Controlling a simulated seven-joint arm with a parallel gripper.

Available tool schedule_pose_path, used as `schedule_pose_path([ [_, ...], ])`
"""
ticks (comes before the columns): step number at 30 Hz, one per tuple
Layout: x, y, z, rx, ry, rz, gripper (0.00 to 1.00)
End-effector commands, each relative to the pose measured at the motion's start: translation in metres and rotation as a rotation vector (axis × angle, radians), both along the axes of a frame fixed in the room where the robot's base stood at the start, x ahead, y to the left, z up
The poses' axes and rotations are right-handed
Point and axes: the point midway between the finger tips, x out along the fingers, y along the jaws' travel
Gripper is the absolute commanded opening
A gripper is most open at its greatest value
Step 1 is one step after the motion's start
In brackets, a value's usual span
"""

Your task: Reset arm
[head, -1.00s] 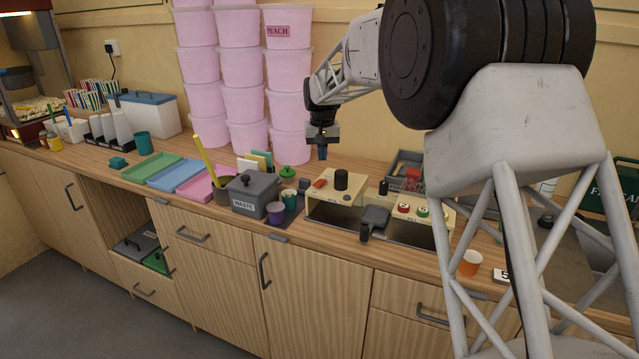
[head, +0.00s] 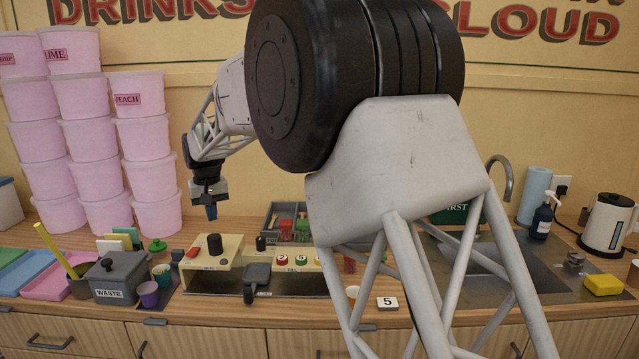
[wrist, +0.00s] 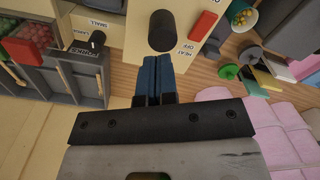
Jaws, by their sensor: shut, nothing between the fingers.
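My gripper (head: 211,212) hangs in the air above the back of the counter, pointing down, just right of the stacked pink tubs and behind the cream heater unit (head: 226,247). Its blue fingers (wrist: 153,78) are together and hold nothing. In the wrist view the heater unit's black knob (wrist: 162,31) and red switch (wrist: 204,24) show just beyond the fingertips. My own arm covers part of the counter's middle in the head view.
Stacked pink tubs (head: 146,177) stand close on the left. A grey waste bin (head: 113,281), a purple cup (head: 149,294) and a dark sectioned tray (head: 284,214) are nearby. A kettle (head: 607,224), yellow sponge (head: 603,285) and tap (head: 507,180) are at the right.

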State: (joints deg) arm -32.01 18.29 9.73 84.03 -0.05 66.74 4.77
Motion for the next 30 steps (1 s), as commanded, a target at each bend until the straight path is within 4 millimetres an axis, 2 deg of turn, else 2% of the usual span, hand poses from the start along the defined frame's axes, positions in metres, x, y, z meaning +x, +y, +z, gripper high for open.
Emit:
schedule_pose_path([
  [3,-0.011,-0.038,0.016,0.006,-0.010,-0.026,0.00],
  [16,-0.067,-0.161,0.055,0.021,-0.044,-0.115,0.00],
  [30,-0.153,-0.278,0.075,0.033,-0.083,-0.210,0.00],
])
